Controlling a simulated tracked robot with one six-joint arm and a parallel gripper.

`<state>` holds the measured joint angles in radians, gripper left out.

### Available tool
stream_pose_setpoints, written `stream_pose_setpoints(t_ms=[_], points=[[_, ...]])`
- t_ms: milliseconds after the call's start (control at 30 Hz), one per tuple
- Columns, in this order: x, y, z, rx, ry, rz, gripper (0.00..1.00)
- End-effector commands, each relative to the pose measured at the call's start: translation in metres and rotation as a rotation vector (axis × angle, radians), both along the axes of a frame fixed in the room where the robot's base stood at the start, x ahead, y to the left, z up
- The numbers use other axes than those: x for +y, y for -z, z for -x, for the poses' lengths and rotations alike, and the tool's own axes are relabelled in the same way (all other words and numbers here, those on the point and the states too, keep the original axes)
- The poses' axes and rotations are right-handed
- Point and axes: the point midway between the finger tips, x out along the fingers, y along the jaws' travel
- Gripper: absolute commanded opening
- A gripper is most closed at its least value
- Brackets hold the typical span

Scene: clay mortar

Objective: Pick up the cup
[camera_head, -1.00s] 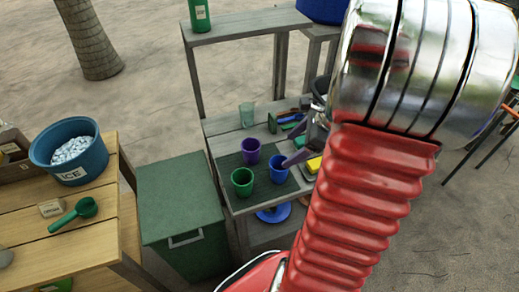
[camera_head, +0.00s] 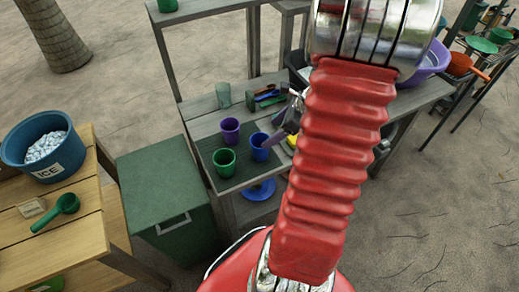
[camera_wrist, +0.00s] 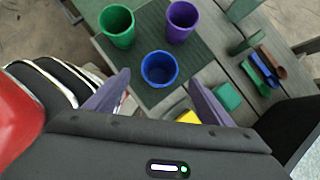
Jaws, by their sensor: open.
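A blue cup (camera_head: 259,147) stands upright on a dark mat (camera_head: 233,176) on the grey wooden table. A green cup (camera_head: 224,162) and a purple cup (camera_head: 230,130) stand on the same mat. In the head view my gripper (camera_head: 277,138) is at the right side of the blue cup, partly hidden by my arm. In the wrist view my gripper (camera_wrist: 159,79) is open. Its two fingers lie on either side of the blue cup (camera_wrist: 159,68) in the picture, with nothing held. I cannot tell the gap in depth. The green cup (camera_wrist: 117,26) and purple cup (camera_wrist: 181,21) are farther up.
A translucent cup (camera_head: 223,95) stands behind the mat. A holder with utensils (camera_head: 267,96) and a yellow item (camera_wrist: 188,117) are to the right. A blue plate (camera_head: 258,190) sits on the lower shelf. A green bin (camera_head: 165,195) and an ice tub (camera_head: 42,147) are left.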

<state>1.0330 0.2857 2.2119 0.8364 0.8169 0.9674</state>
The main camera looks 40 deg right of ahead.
Motion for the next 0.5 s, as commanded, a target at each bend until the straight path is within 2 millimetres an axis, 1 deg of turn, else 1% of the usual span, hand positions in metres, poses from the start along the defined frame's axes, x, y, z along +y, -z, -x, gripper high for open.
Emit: stream_pose_setpoints(t_ms=[33,100,233,333,500], points=[[0.004,0.008,-0.004,0.002,-0.003,-0.002,0.75],[0.006,0.017,-0.008,0.003,-0.001,-0.003,0.75],[0.010,0.029,-0.016,0.002,-0.002,-0.002,0.75],[0.010,0.034,-0.018,0.001,-0.001,0.000,0.75],[0.010,0.034,-0.018,0.000,0.001,0.001,0.75]])
